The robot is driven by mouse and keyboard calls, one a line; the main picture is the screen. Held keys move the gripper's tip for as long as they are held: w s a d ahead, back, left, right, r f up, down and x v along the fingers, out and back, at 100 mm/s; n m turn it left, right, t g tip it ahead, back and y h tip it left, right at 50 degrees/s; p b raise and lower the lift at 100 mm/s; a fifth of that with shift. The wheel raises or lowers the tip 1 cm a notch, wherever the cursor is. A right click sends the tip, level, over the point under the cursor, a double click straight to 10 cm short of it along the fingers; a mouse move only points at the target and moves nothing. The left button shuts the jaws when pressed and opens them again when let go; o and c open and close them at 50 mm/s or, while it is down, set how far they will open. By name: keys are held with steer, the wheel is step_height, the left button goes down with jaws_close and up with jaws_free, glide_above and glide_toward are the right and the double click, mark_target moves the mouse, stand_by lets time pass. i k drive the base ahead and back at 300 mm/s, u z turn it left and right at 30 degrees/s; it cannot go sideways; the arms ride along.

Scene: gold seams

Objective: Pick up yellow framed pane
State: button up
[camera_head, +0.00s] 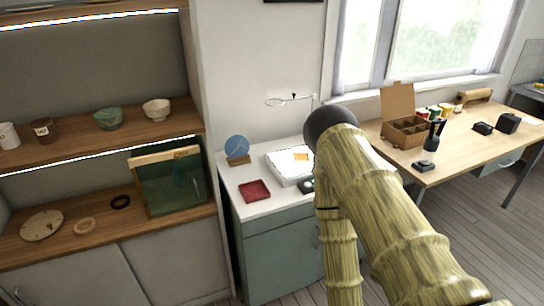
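A pane with a yellowish wooden frame (165,156) leans upright on the lower wooden shelf at the left. Its panel is dark green and see-through, and its front corner is close to the shelf's right end. My bamboo-patterned arm fills the middle and lower right, well to the right of the pane. My gripper does not show, so I cannot see its fingers or anything in them.
The lower shelf (95,240) also holds a round disc (42,225), a tan ring (85,227) and a black ring (120,202). Bowls and cups stand on the upper shelf (75,143). A white-topped cabinet (235,179) and a wooden table (465,140) carry small items.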

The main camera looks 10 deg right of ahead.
mark_target(298, 158)
steer(key=u, duration=0.35)
steer(key=i, duration=0.95)
steer(key=z, duration=0.6)
